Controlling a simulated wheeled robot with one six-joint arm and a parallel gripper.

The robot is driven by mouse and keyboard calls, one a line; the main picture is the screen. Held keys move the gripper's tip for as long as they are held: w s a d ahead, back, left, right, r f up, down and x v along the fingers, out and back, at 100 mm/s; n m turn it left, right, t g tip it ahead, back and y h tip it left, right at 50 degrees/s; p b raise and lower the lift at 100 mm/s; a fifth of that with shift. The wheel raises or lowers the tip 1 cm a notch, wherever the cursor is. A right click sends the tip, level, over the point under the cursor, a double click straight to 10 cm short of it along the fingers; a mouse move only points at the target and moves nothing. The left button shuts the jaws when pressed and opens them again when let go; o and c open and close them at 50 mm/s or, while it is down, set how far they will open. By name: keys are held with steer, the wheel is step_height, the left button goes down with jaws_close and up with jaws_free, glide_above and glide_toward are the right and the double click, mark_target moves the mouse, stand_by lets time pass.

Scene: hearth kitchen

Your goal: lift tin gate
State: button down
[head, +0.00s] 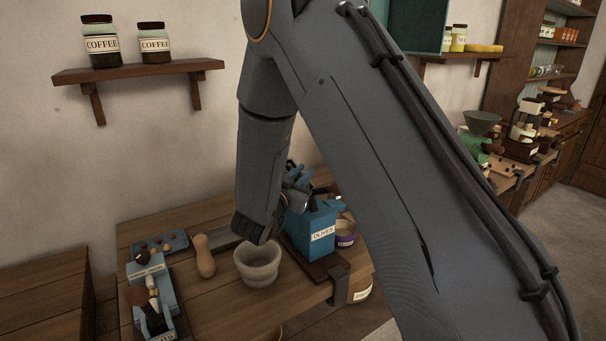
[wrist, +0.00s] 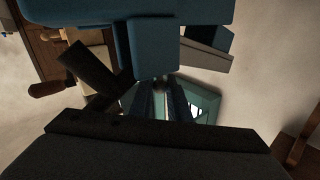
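A blue tin labelled OLIVES (head: 312,236) stands on a dark board on the wooden bench in the head view. My gripper (head: 299,182) is at the top of the tin, partly hidden by my arm. Blue parts show around the gripper, and I cannot tell them clearly from the tin's top or its gate. In the wrist view, a blue block (wrist: 152,48) and a wide blue surface (wrist: 125,10) fill the top middle, close to the camera. The fingertips are not clear there, so I cannot tell whether they grip anything.
A pale bowl (head: 258,267) stands just left of the tin. A wooden pestle-shaped piece (head: 204,257), a blue-grey tray (head: 158,246) and a blue caddy (head: 161,298) are farther left. A purple-banded pot (head: 345,233) stands right behind the tin. A shelf (head: 138,71) holds coffee jars above.

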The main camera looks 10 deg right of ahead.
steer(key=shift+r+p, duration=0.6)
steer(key=shift+r, duration=0.65)
steer(key=shift+f, duration=0.1)
steer(key=c, duration=1.9)
jaws_free()
steer(key=shift+c, duration=0.2)
steer(key=b+v, duration=0.2)
steer(key=v, duration=0.5)
steer(key=shift+s+a, duration=0.25)
steer(key=shift+s, duration=0.05)
